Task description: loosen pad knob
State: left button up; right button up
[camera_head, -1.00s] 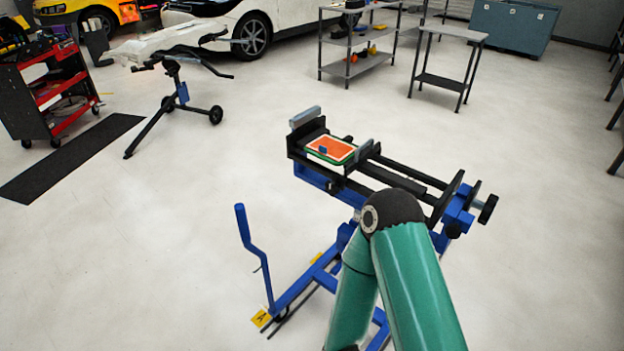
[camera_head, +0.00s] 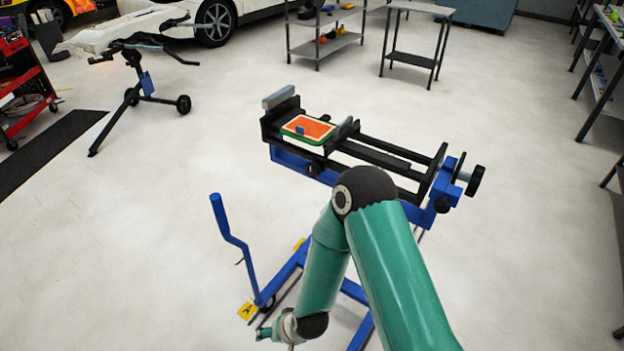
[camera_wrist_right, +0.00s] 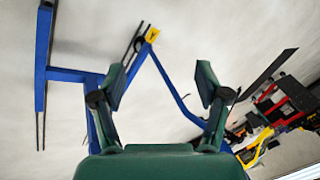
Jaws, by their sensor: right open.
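A black vise on a blue stand (camera_head: 385,155) stands mid-view in the head view. It holds an orange pad with a green rim (camera_head: 308,128) between its jaws. A black round knob (camera_head: 474,181) sits at its right end, with a smaller dark knob (camera_head: 441,205) below it. Another dark knob (camera_head: 315,169) is on its near side, below the pad. Which is the pad knob, I cannot tell. My right gripper (camera_wrist_right: 162,82) is open and empty in the wrist view, facing the stand's blue legs and floor. My left gripper is not in view.
A blue lever (camera_head: 231,240) rises from the stand's left foot. My green arm crosses in front of the stand. A grey side table (camera_head: 418,8) and shelving (camera_head: 332,50) stand behind.

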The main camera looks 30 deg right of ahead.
jog(key=w+d+r+m+t+h+b, duration=0.1)
jog(key=w+d+m+t+h+b, duration=0.2)
jog(key=w+m+t+b, duration=0.85)
jog(key=w+d+r+m+g+h+b, duration=0.1)
jog(key=w+d+r+m+h, duration=0.15)
jog(key=w+r, duration=0.35)
jog(key=w+d+r+m+g+h+b, duration=0.1)
jog(key=w+d+r+m+h, duration=0.2)
jog(key=w, duration=0.5)
notch_tip(320, 180, up, 8)
jog(key=d+m+g+h+b, duration=0.15)
jog(key=m+h+b, duration=0.5)
jog(key=m, duration=0.65)
pick_arm(q)
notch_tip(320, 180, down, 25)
jog(key=b, duration=0.2)
jog(key=shift+b, duration=0.4)
pick_arm(e)
jog(key=m+g+h, duration=0.4)
jog(key=m+g, duration=0.1)
jog(key=m, duration=0.8)
send_near(310, 172)
jog(key=x, duration=1)
jog(key=shift+d, duration=0.15)
